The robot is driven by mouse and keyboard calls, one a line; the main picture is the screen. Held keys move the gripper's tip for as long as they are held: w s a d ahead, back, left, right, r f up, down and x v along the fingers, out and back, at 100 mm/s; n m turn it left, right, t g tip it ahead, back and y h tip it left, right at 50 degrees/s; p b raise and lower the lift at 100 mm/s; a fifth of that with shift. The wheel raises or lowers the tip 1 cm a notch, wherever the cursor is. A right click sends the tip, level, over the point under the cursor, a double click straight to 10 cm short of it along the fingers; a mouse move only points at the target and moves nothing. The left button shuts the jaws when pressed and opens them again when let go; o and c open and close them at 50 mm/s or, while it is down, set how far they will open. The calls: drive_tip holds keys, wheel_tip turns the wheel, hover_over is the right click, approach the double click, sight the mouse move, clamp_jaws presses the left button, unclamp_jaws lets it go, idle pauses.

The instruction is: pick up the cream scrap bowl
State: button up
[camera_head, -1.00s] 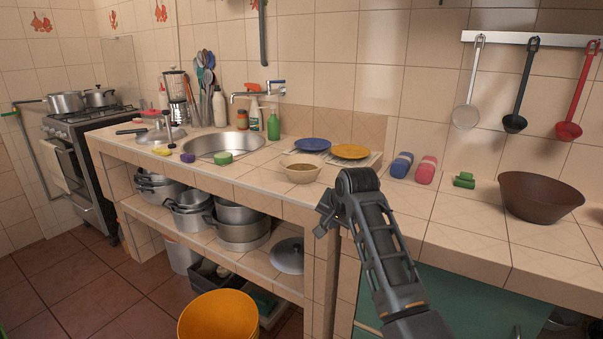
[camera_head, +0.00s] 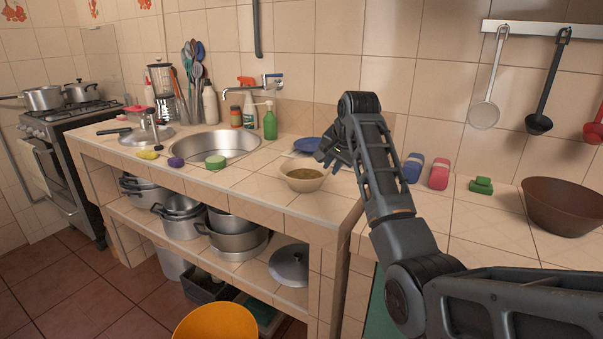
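The cream scrap bowl (camera_head: 302,185) stands upright on the tiled counter near its front edge, right of the sink, with brownish contents in it. My gripper (camera_head: 324,160) is above and just behind the bowl's right side in the picture, apparently not touching it. It is small and dark here, and I cannot tell whether its fingers are open or shut. My arm hides the counter to the right of the bowl.
The sink (camera_head: 217,146), a green sponge (camera_head: 215,162) and a green bottle (camera_head: 270,124) are to the left. A brown bowl (camera_head: 563,208) stands far right, past blue and pink rolls (camera_head: 439,174).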

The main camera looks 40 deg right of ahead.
sight(324, 179)
drive_tip(key=shift+w+f, duration=0.25)
drive_tip(key=shift+w, duration=0.1)
drive_tip(key=x, duration=0.7)
drive_tip(key=shift+a+f, duration=0.15)
drive_tip(key=shift+a, duration=0.1)
drive_tip(key=shift+c, duration=0.2)
clamp_jaws()
